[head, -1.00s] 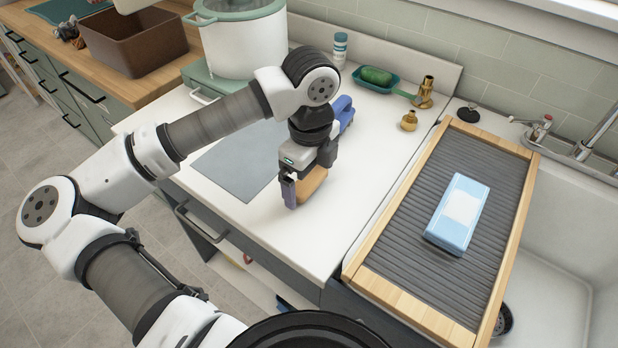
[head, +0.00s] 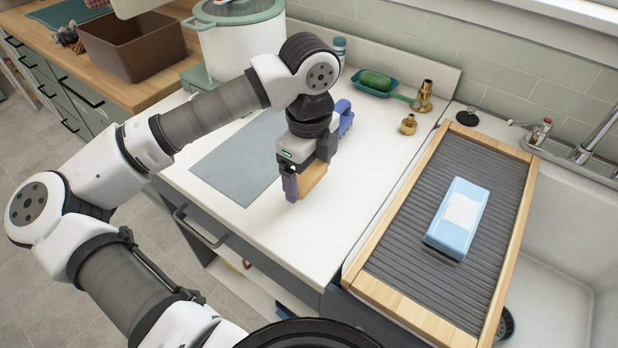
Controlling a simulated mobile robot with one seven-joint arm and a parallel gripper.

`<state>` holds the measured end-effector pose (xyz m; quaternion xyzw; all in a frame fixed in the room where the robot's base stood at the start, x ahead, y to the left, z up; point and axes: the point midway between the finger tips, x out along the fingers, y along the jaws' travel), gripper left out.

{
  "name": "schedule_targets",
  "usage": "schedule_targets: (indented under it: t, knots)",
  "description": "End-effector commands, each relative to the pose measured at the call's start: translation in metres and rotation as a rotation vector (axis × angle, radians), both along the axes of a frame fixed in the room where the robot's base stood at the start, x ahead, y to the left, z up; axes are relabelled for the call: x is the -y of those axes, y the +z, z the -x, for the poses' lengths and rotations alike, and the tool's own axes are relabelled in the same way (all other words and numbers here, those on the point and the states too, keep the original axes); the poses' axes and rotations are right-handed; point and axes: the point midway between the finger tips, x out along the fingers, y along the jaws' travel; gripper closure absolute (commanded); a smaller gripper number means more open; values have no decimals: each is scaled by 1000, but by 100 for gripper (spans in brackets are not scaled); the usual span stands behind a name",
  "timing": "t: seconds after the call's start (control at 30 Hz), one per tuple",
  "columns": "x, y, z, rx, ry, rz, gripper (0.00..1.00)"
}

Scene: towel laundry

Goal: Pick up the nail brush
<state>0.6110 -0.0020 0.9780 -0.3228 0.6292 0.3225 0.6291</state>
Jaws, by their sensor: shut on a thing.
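My gripper (head: 298,186) points down over the white counter, between the grey mat and the drying rack. It is shut on a tan, wood-coloured piece, which I take to be the nail brush (head: 314,181). Only part of the brush shows, beside the purple-blue finger; the gripper body hides the rest, and no bristles can be made out. I cannot tell for sure whether the brush is clear of the counter.
A blue object (head: 345,112) shows just behind my gripper. A green sponge (head: 375,80) in a teal dish and brass pieces (head: 408,124) stand at the back. A blue-white packet (head: 458,217) lies on the ribbed rack (head: 400,272) at right. The front counter is clear.

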Motion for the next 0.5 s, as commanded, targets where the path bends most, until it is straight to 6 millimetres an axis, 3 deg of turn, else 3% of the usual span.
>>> schedule_targets:
  t: [0.5]
  knots:
    - [0, 136, -1, 4, 2, -2, 37]
